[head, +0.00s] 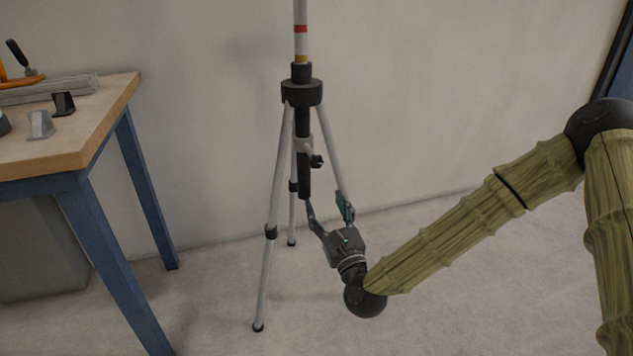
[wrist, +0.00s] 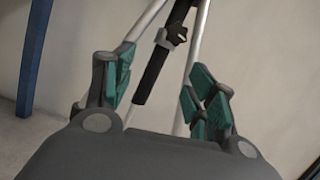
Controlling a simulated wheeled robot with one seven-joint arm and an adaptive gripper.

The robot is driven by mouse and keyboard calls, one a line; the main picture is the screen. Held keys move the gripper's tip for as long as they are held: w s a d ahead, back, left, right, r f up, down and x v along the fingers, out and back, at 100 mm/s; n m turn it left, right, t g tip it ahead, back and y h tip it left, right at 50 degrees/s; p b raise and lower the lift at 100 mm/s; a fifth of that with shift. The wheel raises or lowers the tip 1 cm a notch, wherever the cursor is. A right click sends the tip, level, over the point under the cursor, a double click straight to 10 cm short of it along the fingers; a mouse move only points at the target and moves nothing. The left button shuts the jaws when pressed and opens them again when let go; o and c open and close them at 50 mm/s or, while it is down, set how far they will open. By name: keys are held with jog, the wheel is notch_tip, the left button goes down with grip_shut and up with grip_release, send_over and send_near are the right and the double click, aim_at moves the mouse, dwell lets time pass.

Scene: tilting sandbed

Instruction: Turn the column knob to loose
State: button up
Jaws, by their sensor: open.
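The column knob (head: 317,161) is a small black lobed knob on the right side of a grey collar (head: 305,145) around the tripod's black centre column (head: 303,180). In the wrist view the knob (wrist: 179,33) shows beyond the fingers, near the top middle. The tripod (head: 276,190) stands upright on three grey legs. My gripper (head: 329,215) is open and empty, below the knob and close to the tripod's legs. Its teal-padded fingers (wrist: 160,95) are spread apart, and the knob is not between them. Any marking on the knob is too small to read.
A wooden-topped workbench (head: 110,103) with blue legs stands at the left, with tools and small blocks on it. A grey bin (head: 40,250) is under it. A wall (head: 420,100) is close behind the tripod. The floor in front is clear.

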aim_at(317, 165)
jog(key=w+r+b, duration=0.1)
jog(key=w+r, duration=0.1)
jog(key=w, duration=0.1)
jog(key=w+a+r+m+t+b, duration=0.1)
jog(key=w+r+b, duration=0.1)
jog(key=w, duration=0.2)
jog(key=w+a+r+m+b, duration=0.1)
jog(key=w+r, duration=0.1)
jog(key=w, duration=0.1)
jog(key=shift+w+a+r+b, duration=0.15)
jog(key=shift+r+b, duration=0.15)
jog(key=shift+b, duration=0.05)
jog(key=c, duration=1.1)
